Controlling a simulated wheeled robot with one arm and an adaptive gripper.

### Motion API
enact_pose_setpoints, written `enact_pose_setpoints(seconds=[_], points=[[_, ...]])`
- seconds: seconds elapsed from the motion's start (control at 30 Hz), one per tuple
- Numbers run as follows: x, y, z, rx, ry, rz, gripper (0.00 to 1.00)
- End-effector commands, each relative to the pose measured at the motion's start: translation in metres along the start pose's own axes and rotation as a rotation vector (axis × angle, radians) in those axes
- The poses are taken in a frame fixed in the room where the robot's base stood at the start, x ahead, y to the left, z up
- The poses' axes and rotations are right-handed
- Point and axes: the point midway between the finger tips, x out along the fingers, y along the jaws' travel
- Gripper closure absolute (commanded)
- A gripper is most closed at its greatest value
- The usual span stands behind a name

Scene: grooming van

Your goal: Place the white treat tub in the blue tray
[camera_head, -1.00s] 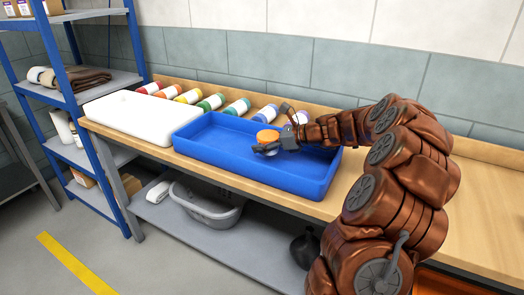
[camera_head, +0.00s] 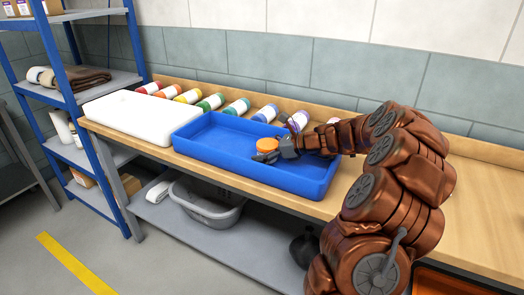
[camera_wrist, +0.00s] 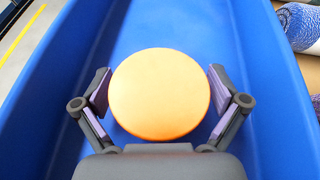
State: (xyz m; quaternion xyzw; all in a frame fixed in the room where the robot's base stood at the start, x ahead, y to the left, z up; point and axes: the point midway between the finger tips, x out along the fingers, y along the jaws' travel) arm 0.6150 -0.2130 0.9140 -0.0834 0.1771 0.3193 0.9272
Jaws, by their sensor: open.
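The white treat tub shows mainly as its round orange lid (camera_head: 267,145); its white body is mostly hidden. It is upright inside the blue tray (camera_head: 205,141), toward the tray's right half. In the wrist view the lid (camera_wrist: 160,94) fills the middle, with blue tray floor (camera_wrist: 180,24) around it. My gripper (camera_head: 268,153) is down in the tray around the tub. Its fingers are open, one on each side of the lid, with a narrow gap visible at both sides.
A white closed box or board (camera_head: 128,116) lies left of the tray. Several colored-label bottles (camera_head: 237,107) lie in a row behind it along the wall. A grey basin (camera_head: 207,205) sits on the lower shelf. The bench right of the tray is clear beyond my arm.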

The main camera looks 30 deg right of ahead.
Motion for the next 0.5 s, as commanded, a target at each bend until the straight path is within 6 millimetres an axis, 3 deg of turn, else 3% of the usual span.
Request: enact_pose_setpoints(seconds=[0.27,0.5], points=[[-0.005,-0.001,0.002,-0.001,0.000,-0.002,0.03],[-0.043,-0.002,0.002,-0.001,0.000,-0.007,0.03]])
